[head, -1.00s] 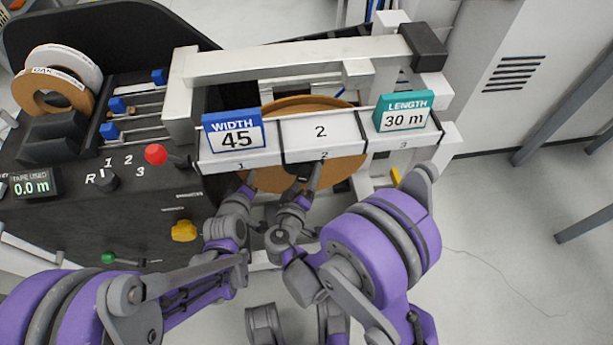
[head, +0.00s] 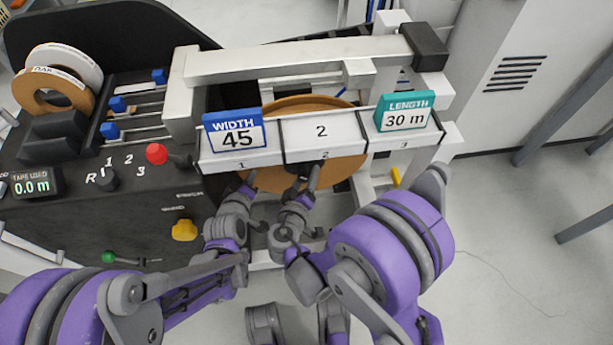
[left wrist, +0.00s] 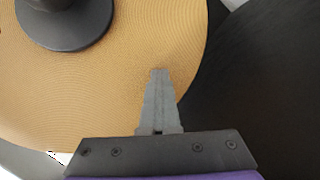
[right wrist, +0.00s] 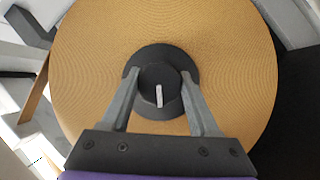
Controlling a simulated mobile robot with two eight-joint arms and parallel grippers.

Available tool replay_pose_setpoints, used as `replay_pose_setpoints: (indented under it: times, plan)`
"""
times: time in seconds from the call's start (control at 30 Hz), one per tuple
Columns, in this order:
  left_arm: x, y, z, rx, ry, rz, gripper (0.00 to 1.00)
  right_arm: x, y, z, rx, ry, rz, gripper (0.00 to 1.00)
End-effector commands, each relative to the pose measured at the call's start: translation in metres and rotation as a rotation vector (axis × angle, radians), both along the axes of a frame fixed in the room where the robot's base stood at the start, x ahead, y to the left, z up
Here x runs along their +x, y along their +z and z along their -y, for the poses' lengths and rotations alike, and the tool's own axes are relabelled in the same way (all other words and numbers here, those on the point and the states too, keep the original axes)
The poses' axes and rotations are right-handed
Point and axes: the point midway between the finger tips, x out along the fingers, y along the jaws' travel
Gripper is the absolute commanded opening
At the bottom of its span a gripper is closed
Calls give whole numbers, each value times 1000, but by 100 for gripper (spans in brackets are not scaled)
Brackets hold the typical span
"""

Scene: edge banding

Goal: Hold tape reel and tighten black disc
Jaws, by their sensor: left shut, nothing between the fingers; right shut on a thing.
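The tape reel (head: 345,176) is a large tan disc below the numbered white panels in the head view. In the left wrist view its wound face (left wrist: 120,70) fills the upper left. The black disc (right wrist: 160,60) sits at the reel's centre, with a white mark on its knob; its edge also shows in the left wrist view (left wrist: 65,25). My left gripper (left wrist: 160,72) is shut and empty, its fingertips at the reel's face near the outer edge; I cannot tell whether they press on it. My right gripper (right wrist: 160,78) is shut on the black disc, one finger on each side.
White panels with a blue WIDTH 45 sign (head: 235,131) and a teal LENGTH 30 m sign (head: 404,111) hang over the reel. A red knob (head: 156,153), a yellow knob (head: 184,230) and a display (head: 36,183) are at the left. Open floor lies at the right.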

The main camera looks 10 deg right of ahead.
Motion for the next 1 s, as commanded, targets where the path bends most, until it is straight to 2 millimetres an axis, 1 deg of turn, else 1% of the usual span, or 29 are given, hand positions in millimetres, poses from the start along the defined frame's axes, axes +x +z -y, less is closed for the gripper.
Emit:
replay_pose_setpoints:
  times: [0.03,0.7,1.0]
  plan:
    - [5,2,-2,0,5,8,0,0,3,4,22,-6,3,6]
    - [5,2,-2,0,6,8,0,0,2,6,627,-10,3,6]
    - [5,2,-2,0,6,8,0,-1,0,5,832,-11,0,6]
